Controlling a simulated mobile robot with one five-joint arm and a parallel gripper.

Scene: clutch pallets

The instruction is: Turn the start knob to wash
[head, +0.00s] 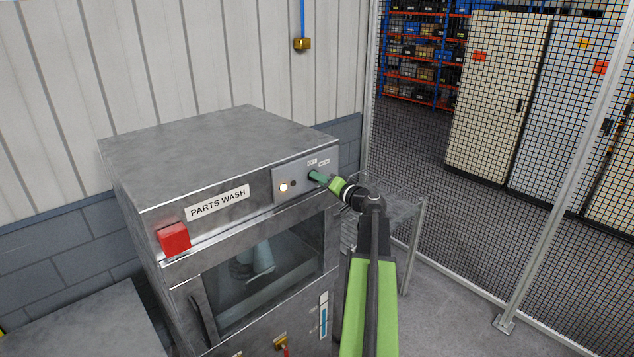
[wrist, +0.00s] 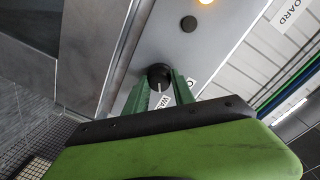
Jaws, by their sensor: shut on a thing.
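The start knob (wrist: 159,72) is a dark round knob on the grey control panel of the parts washer (head: 222,150). My gripper (head: 317,177) reaches the panel from the right in the head view and hides the knob there. In the wrist view its green fingers (wrist: 159,88) are shut on the knob, one on each side. A white mark on the knob points down in that picture, towards a partly covered label starting "WA" (wrist: 162,101). Another label, showing an "O" (wrist: 191,82), is partly hidden by the right finger. Small OFF and WASH labels (head: 318,162) sit above the knob.
A lit lamp (head: 283,187) and a small black button (head: 293,183) are left of the knob. A red block (head: 174,239) sits at the washer's front left corner. A metal stand (head: 407,210) and a mesh fence (head: 500,225) are to the right.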

